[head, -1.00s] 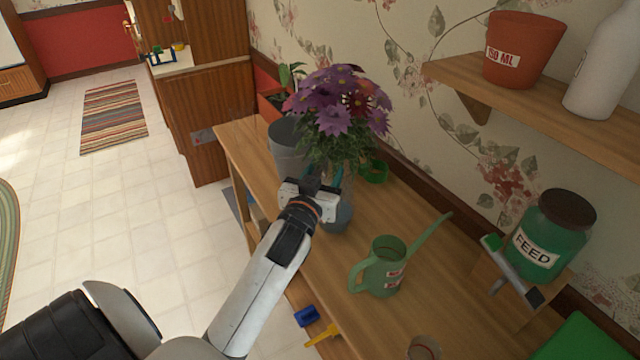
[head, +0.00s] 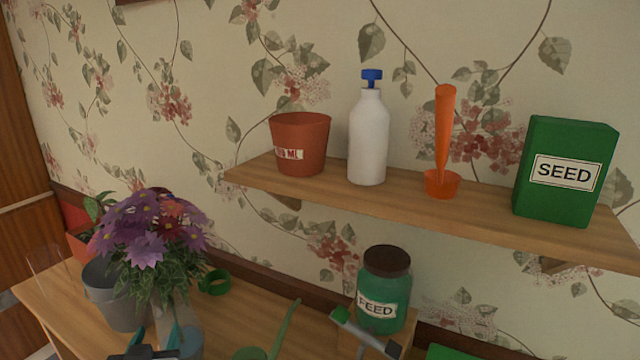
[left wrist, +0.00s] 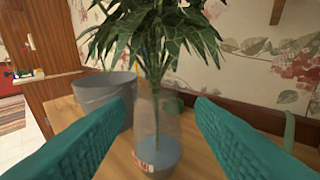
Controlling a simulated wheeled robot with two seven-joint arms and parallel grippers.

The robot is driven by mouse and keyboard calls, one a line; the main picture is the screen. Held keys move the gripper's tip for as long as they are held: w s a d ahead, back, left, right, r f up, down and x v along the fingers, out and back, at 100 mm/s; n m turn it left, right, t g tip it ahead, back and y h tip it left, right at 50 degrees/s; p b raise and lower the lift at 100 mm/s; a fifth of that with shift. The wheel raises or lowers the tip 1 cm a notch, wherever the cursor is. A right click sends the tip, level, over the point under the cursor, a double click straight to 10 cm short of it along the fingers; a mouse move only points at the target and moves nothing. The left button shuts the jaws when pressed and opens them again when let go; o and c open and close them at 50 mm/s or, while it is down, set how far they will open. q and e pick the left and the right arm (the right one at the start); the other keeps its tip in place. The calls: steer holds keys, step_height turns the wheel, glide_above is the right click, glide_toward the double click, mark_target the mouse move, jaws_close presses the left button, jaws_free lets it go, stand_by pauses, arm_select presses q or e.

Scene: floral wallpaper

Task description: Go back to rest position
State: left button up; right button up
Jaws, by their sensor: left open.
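My left gripper (head: 158,338) shows only at the bottom edge of the head view, near the flower vase. In the left wrist view its two teal fingers (left wrist: 160,115) are spread wide and open, with nothing gripped. The clear glass vase (left wrist: 160,130), with a red-and-white label and water low in it, stands upright on the bench beyond and between the fingers. Its purple flowers (head: 150,235) show in the head view, and leafy stems (left wrist: 155,35) fill the top of the wrist view. My right gripper is not in view.
A grey bucket (head: 112,300) stands left of the flowers. On the bench are a green ring (head: 214,283), the watering can's spout (head: 287,325) and a FEED jar (head: 385,290). The wall shelf (head: 400,200) holds a terracotta pot, white bottle, orange tool and SEED box.

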arm_select(q)
steer(key=s+d+f+m+g+h, duration=0.3)
steer(key=s+d+f+g, duration=0.3)
steer(key=s+f, duration=0.45)
steer(key=s+d+f+m+g+h, duration=0.2)
steer(key=s+d+f+g, duration=0.45)
steer(key=s, duration=0.65)
step_height(320, 180, down, 26)
steer(key=g, duration=0.1)
steer(key=s+a+f+g, duration=0.1)
steer(key=s+a+f, duration=0.2)
steer(key=s+f, duration=1.3)
steer(key=shift+s+f+m, duration=0.3)
steer(key=shift+s+f, duration=0.1)
steer(key=shift+f, duration=0.1)
